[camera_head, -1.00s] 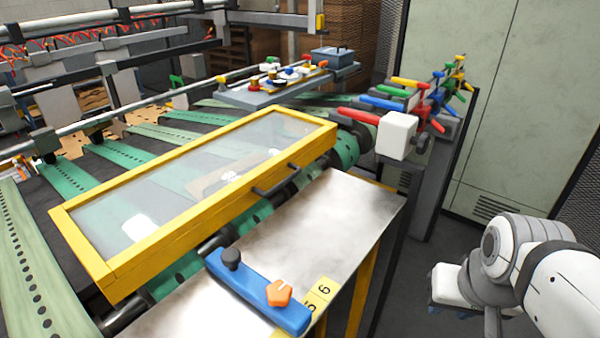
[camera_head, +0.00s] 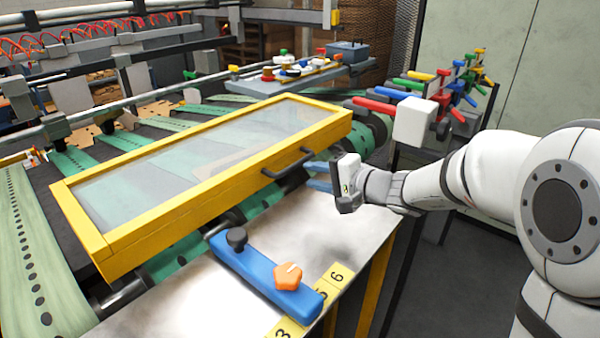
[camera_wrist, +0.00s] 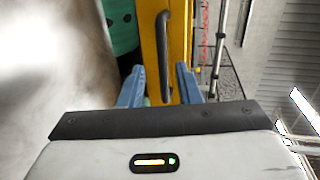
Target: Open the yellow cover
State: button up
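The yellow cover (camera_head: 180,212) is a yellow frame around a clear pane, lying down over the green belts in the head view. Its dark bar handle (camera_head: 288,163) is on the front side, towards the right end. My gripper (camera_head: 317,175) has blue fingers and is just right of the handle. In the wrist view, my gripper (camera_wrist: 160,85) is open, with the fingers apart. The handle (camera_wrist: 163,50) and the yellow frame (camera_wrist: 149,40) appear between and beyond the fingers there. I cannot tell whether the fingers touch the handle.
A metal table (camera_head: 345,235) lies below my gripper. A blue bar (camera_head: 258,272) with a black knob and an orange knob (camera_head: 288,276) sits on its front part. A white block (camera_head: 414,122) and coloured levers (camera_head: 404,84) stand behind my arm.

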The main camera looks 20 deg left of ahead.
aim_at(292, 169)
jog(key=x, duration=0.2)
jog(key=p+x, duration=0.1)
jog(key=x, duration=0.2)
jog(key=p+x, duration=0.1)
jog(key=x, duration=0.2)
jog(key=shift+w+a+r, duration=0.1)
jog(key=shift+w, duration=0.3)
jog(key=shift+c, duration=0.3)
grip_shut()
